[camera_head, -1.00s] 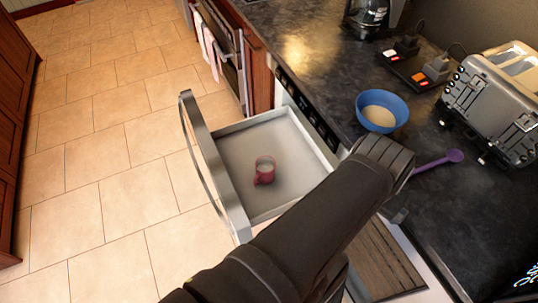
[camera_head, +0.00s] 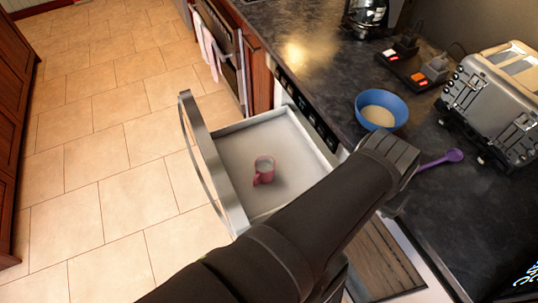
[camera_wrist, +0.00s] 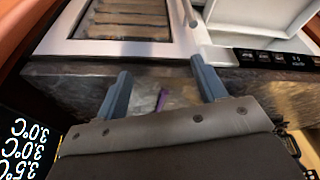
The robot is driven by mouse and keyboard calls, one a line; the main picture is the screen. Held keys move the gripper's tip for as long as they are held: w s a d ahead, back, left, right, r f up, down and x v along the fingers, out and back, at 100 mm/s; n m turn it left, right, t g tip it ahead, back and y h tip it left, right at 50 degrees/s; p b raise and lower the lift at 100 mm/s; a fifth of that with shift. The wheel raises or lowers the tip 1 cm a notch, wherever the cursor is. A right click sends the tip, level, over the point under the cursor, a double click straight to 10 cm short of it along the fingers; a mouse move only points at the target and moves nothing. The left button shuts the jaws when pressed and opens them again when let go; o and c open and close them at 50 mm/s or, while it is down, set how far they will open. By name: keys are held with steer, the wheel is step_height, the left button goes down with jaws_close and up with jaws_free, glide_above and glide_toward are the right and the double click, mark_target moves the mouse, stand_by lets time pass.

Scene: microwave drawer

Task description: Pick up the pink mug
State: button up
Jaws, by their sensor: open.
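The pink mug (camera_head: 264,170) stands upright in the open drawer (camera_head: 233,163), near the middle of its floor, with its handle toward the lower left. My arm reaches across the lower right of the head view, and its end is over the counter, right of the drawer. The mug is not seen in the wrist view. The gripper fingers are hidden in the head view.
On the dark counter (camera_head: 300,50) are a blue bowl (camera_head: 397,99), a purple spoon (camera_head: 440,160) and a silver toaster (camera_head: 497,100). The drawer's front panel and handle (camera_head: 205,165) stand out over the tiled floor. The space above the drawer is clear.

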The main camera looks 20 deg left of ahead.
steer(key=w+m+y, duration=0.2)
steer(key=w+m, duration=0.2)
steer(key=w, duration=0.8)
steer(key=m+g, duration=0.3)
steer(key=m, duration=0.9)
glide_above(257, 177)
step_height(257, 177, down, 23)
steer(key=f, duration=1.6)
steer(key=shift+w+a+f, duration=0.15)
steer(key=shift+a+f, duration=0.05)
steer(key=shift+f, duration=0.2)
steer(key=shift+c, duration=0.5)
